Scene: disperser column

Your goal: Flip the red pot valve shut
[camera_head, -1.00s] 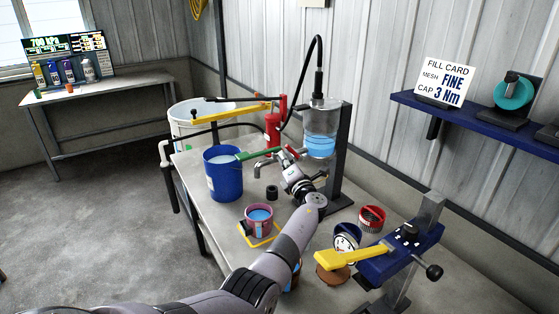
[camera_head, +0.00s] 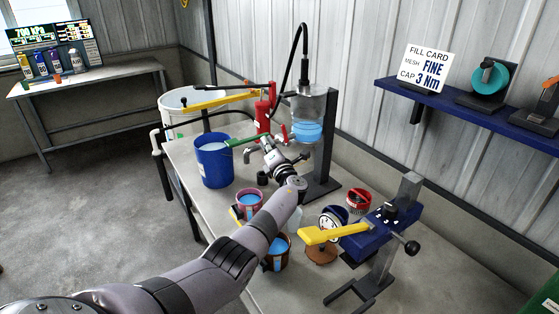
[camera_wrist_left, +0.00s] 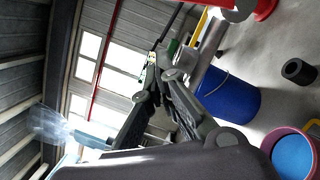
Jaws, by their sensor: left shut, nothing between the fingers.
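The pot (camera_head: 308,108) is a clear cylinder with blue liquid, mounted on a dark stand at the back of the bench. A small red part, which looks like the pot valve's lever (camera_head: 283,138), shows at the pot's lower left, partly hidden by my left gripper. My left gripper (camera_head: 267,142) is shut and empty, just left of the pot and beside the valve; I cannot tell whether it touches. In the left wrist view its dark fingers (camera_wrist_left: 158,62) meet at the tips. A green lever (camera_head: 241,141) lies left of the gripper. My right gripper is not in view.
A blue bucket (camera_head: 214,163) stands left of the gripper; it also shows in the left wrist view (camera_wrist_left: 226,98). A red post (camera_head: 264,116) with a yellow lever (camera_head: 213,102) stands behind. A pink cup (camera_head: 249,203) and a yellow-handled blue tool (camera_head: 375,238) are nearer.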

